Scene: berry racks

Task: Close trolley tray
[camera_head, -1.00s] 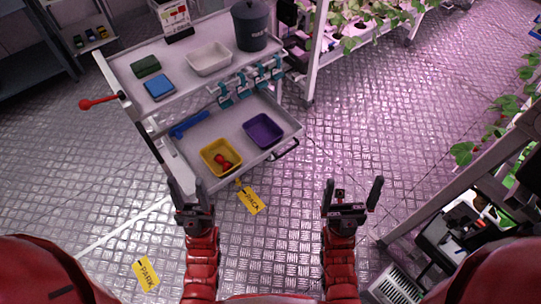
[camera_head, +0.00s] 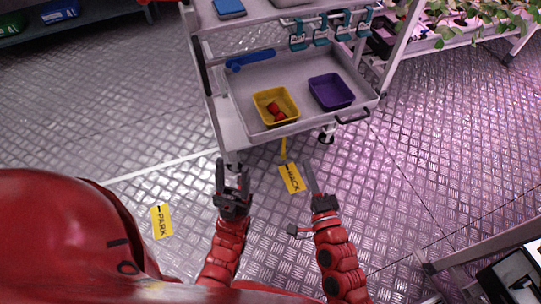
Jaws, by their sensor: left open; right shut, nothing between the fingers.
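The trolley's lower tray (camera_head: 316,125) is a grey, shallow tray that sticks out toward me from under the upper shelf (camera_head: 262,14). A dark handle (camera_head: 353,117) is on its front right side. My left gripper (camera_head: 233,166) is open and empty, just in front of the tray's near left corner in the picture. My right gripper (camera_head: 308,166) is shut and empty, below the tray front in the picture, apart from the handle.
Yellow floor tags marked PARK (camera_head: 162,221) and RACK (camera_head: 291,178) lie on the metal floor. A plant rack (camera_head: 460,32) stands at upper right, another frame (camera_head: 470,247) at lower right.

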